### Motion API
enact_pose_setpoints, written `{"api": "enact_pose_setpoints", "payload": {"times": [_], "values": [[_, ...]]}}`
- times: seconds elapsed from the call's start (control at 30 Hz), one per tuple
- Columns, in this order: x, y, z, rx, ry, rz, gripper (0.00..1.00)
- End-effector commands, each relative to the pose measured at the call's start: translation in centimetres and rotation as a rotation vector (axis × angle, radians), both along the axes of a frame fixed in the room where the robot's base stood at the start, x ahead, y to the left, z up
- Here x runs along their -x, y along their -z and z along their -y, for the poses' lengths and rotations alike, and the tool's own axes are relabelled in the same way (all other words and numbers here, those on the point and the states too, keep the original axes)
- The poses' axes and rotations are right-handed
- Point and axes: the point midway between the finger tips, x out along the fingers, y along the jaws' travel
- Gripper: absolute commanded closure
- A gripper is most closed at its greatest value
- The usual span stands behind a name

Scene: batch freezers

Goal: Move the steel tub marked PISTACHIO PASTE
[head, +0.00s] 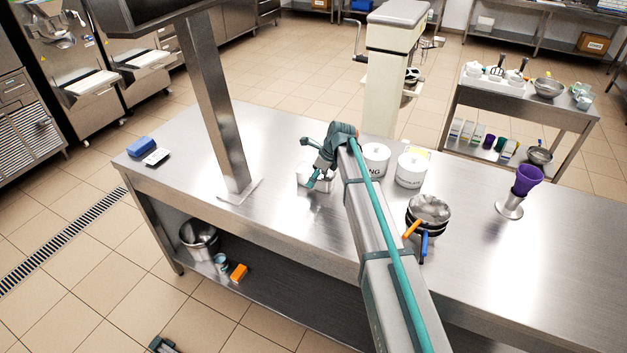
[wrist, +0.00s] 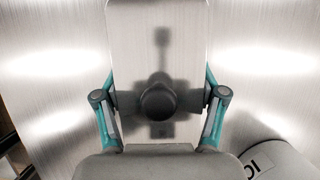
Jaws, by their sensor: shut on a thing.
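A steel tub (head: 326,186) with a rectangular top stands on the steel bench, left of the white tubs. My gripper (head: 316,181) is at the tub. I cannot read any marking on this tub. I cannot tell whether its base touches the bench.
Two white lettered tubs (head: 411,171) stand close on the right; one shows at the wrist view's lower right (wrist: 278,160). Stacked pans (head: 428,210) and a purple cup on a steel stand (head: 527,180) are farther right. A steel post (head: 217,110) rises left.

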Motion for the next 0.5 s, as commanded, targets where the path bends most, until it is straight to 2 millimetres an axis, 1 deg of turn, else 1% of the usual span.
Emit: {"api": "enact_pose_setpoints", "payload": {"times": [0.03,0.13,0.47,0.5], "values": [[-0.34,-0.02,0.10,0.000,0.000,0.000,0.82],[-0.56,-0.02,0.20,0.000,0.000,0.000,0.82],[-0.62,0.00,0.24,0.000,0.000,0.000,0.82],[-0.62,0.00,0.24,0.000,0.000,0.000,0.28]]}}
